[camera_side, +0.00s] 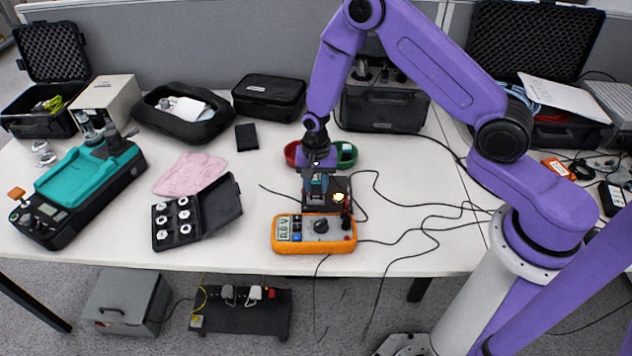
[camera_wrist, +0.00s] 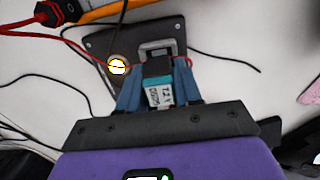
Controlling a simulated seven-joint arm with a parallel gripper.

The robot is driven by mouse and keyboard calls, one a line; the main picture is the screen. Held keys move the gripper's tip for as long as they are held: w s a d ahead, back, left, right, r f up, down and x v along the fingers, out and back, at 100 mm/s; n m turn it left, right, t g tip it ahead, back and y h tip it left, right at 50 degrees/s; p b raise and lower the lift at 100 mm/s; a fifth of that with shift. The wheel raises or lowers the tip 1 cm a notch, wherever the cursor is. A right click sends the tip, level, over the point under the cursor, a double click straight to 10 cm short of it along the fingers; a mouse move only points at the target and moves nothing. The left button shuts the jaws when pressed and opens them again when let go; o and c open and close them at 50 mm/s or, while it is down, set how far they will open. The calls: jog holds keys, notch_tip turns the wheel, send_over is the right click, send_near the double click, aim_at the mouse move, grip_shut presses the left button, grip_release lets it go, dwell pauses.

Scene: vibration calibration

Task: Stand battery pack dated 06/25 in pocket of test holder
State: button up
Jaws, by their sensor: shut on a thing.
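My gripper (camera_side: 318,184) points down over the test holder (camera_side: 346,188) at the middle of the table. In the wrist view my gripper (camera_wrist: 158,90) has its blue fingers shut on a battery pack (camera_wrist: 160,93). The pack is teal and black with a white label reading 7.2 V; I cannot read its date surely. The test holder (camera_wrist: 102,43) is a dark plate with a grey-framed pocket (camera_wrist: 160,46) and a lit yellow lamp (camera_wrist: 117,67). The pack's far end is at the pocket; I cannot tell how deep it sits. The fingers hide part of it.
An orange multimeter (camera_side: 315,247) stands just in front of the holder, with leads running right. A black case of several metal pieces (camera_side: 214,213) and a pink cloth (camera_side: 186,175) lie left.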

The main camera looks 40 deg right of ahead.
jog(key=shift+f, duration=0.6)
dwell(0.8)
jog(key=o, duration=1.6)
jog(key=shift+c, duration=0.2)
jog(key=shift+r, duration=3.95)
